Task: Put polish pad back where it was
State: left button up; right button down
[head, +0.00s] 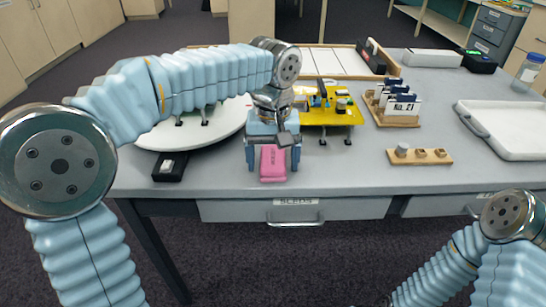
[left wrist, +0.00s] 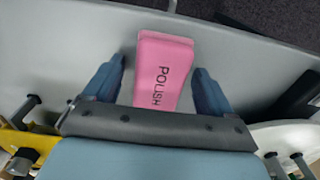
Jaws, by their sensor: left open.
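The polish pad (head: 272,174) is a pink block lying on the grey table near its front edge. In the left wrist view the pad (left wrist: 164,72) shows the word POLISH. My left gripper (head: 273,160) is over the pad, with its blue fingers apart, one on each side. In the left wrist view my left gripper (left wrist: 158,78) shows gaps between the fingers and the pad, so it is not clamped. My right arm shows at the lower right of the head view, but its gripper is out of frame.
A black block (head: 170,166) lies left of the pad, beside a white round board (head: 160,137). A yellow board (head: 338,117) stands behind. A wooden strip with small pieces (head: 420,157), a card rack (head: 393,115) and a white tray (head: 508,128) are to the right.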

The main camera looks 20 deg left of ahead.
aim_at(273, 158)
pick_arm(q)
notch_tip(273, 158, up, 12)
jog(key=p, duration=0.2)
dwell(0.5)
